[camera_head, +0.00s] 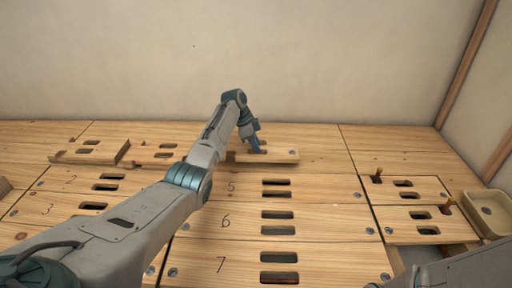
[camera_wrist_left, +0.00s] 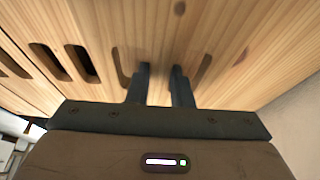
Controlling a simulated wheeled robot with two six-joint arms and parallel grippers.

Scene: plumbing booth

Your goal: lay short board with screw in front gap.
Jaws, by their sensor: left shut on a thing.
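My left gripper (camera_head: 256,147) reaches to the back middle and is shut on a short board (camera_head: 280,157). The board lies across the back of the floor, raised a little above the boards around it; a screw head shows near its right end. In the left wrist view my left gripper (camera_wrist_left: 160,72) has both fingers down at the slots of the pale board (camera_wrist_left: 130,22). The fingertips are partly hidden there. An open gap (camera_head: 432,255) shows at the front right, below the short slotted boards; my arm partly covers it. My right gripper is not in view.
Long boards marked 5, 6 and 7 (camera_head: 330,222) fill the middle. Another raised slotted board (camera_head: 88,150) lies at the back left. Two short slotted boards (camera_head: 385,190) lie at right with small brass-coloured pieces (camera_head: 377,176) standing on them. A beige tray (camera_head: 490,212) sits at the right edge.

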